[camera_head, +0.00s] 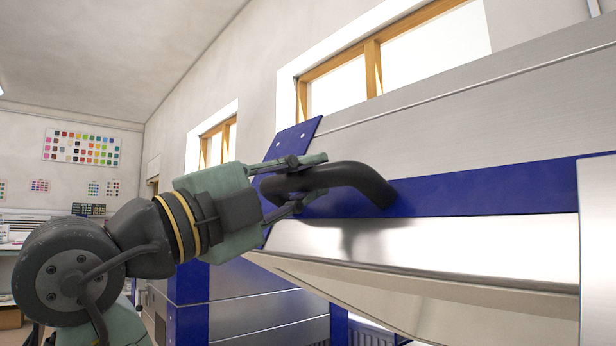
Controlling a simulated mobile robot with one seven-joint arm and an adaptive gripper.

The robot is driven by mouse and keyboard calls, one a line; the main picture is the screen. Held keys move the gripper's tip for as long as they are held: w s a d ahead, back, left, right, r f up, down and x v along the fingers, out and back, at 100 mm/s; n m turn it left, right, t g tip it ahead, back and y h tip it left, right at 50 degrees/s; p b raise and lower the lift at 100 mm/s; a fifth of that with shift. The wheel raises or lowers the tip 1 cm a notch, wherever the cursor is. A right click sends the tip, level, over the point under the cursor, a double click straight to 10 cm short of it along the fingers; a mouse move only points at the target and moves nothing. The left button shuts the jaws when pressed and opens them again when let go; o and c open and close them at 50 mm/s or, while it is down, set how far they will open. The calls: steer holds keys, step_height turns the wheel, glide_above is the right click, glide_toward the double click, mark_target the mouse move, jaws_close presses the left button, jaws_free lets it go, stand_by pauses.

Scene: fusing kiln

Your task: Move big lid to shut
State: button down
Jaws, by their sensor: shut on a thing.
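The big lid (450,245) is a large brushed-metal cover with a blue band, filling the right side of the head view. It is raised and tilted, with its pale underside (400,300) showing and a gap below it. A thick black curved handle (360,178) stands out from the blue band. My gripper (300,182) reaches in from the left and is shut on the handle, with one finger above it and one below. The handle's left end is partly hidden between the fingers.
The kiln's lower body (250,305), metal with blue edging, stands below the lid. Windows (335,85) with wooden frames are in the wall behind. A color chart (82,148) hangs on the far left wall above a work area. The space above my arm is clear.

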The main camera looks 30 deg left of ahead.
steer(key=c, duration=1.4)
jaws_free()
steer(key=shift+s, duration=0.1)
steer(key=v, duration=1.2)
